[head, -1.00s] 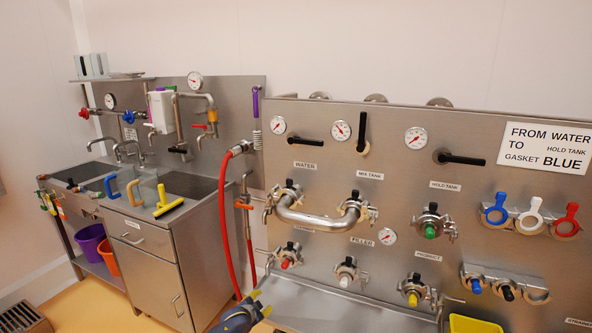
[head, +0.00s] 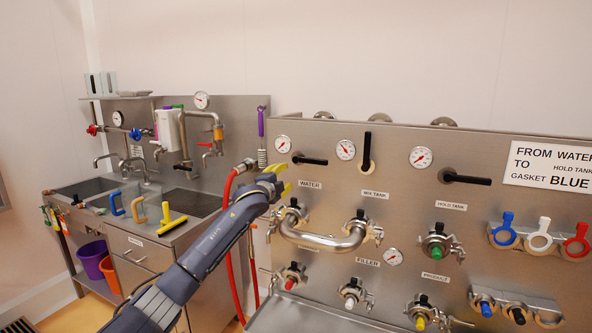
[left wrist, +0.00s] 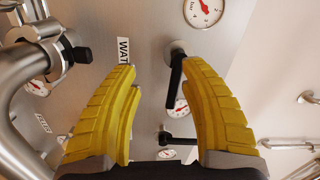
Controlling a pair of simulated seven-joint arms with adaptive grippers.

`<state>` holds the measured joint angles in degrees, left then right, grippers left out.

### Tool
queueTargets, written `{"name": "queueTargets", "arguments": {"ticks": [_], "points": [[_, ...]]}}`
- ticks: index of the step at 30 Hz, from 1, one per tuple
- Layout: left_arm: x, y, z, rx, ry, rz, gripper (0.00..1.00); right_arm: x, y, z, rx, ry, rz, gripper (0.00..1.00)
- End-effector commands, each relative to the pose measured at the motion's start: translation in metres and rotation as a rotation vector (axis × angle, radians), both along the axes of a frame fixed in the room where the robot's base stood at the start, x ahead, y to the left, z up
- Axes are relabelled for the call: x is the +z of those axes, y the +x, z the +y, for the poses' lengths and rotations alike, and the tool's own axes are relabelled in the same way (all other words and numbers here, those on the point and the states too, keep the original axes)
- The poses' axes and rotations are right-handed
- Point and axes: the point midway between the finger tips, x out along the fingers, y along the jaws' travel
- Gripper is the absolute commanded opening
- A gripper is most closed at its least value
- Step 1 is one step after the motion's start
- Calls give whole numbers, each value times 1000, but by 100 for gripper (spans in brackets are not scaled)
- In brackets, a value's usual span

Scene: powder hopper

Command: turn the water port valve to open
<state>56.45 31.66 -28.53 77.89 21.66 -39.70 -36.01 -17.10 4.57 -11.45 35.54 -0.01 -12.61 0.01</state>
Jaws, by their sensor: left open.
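The water port valve is a black lever (head: 312,160) on the steel panel, above the WATER label (head: 310,185). It points right, roughly horizontal, in the head view. My left gripper (head: 281,178), with yellow fingers, is open just left of the lever and near the panel. In the left wrist view the black lever (left wrist: 176,76) shows beyond the open fingers (left wrist: 162,85), in the gap between them and nearer the right finger. The gripper holds nothing, and I cannot tell whether it touches the lever. My right gripper is out of view.
The mix tank lever (head: 367,152) stands upright to the right, and the hold tank lever (head: 466,178) points right. A curved steel pipe (head: 322,239) joins two ports below. A red hose (head: 229,240) hangs left of the panel. Gauges sit near the levers.

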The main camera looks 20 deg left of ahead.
Motion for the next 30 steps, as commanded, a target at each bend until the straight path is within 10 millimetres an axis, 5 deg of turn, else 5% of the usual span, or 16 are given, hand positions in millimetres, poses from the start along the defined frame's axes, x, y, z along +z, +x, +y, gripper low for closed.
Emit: {"name": "queueTargets", "arguments": {"ticks": [3,9,17,30], "points": [[22,7,-50,-42,98,-4,44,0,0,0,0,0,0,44],[37,10,-89,-73,195,-3,44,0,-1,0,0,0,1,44],[39,24,-98,-79,212,-2,44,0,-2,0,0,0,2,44],[39,76,-101,-78,212,-2,44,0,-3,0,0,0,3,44]]}}
